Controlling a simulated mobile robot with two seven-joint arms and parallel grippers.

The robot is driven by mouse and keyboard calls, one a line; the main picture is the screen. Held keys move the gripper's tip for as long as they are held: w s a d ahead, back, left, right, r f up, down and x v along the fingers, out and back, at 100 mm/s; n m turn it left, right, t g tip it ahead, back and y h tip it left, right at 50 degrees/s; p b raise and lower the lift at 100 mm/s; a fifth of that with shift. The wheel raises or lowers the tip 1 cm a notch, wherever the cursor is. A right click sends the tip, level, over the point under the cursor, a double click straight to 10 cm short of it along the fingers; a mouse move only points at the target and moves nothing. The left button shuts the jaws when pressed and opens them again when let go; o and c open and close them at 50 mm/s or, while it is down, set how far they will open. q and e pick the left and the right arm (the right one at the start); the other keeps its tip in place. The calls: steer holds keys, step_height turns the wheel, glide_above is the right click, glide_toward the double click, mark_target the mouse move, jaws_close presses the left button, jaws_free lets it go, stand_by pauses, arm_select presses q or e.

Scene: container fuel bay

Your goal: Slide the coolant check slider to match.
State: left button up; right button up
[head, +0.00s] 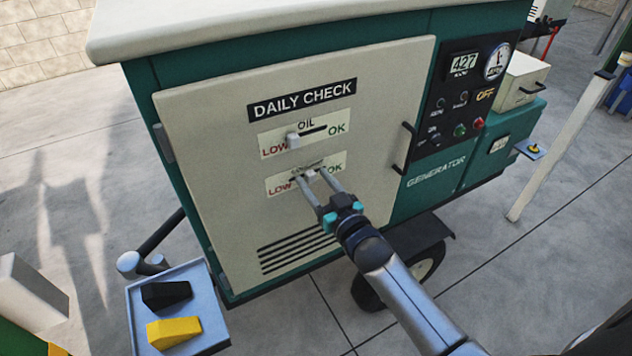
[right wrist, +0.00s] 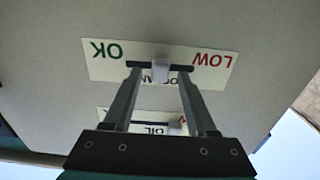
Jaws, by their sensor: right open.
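The coolant check slider (head: 311,175) is a small pale knob in a dark slot on the lower label of the white DAILY CHECK door. In the right wrist view the knob (right wrist: 160,70) sits near the middle of its slot, between LOW and OK; that view is upside down. My right gripper (head: 310,178) is open, with one finger on each side of the knob. In the right wrist view its fingers (right wrist: 159,72) show gaps to the knob. The fingers partly hide the coolant label. My left gripper is out of view.
Above, the oil slider (head: 293,141) sits at its LOW end. A door handle (head: 403,148) stands out to the right, beside the generator's control panel (head: 468,98). A blue-grey tray (head: 215,320) with black (head: 166,293) and yellow (head: 174,331) wedges is at lower left.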

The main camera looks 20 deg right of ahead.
jaws_close()
stand_by(0.4)
stand_by(1.0)
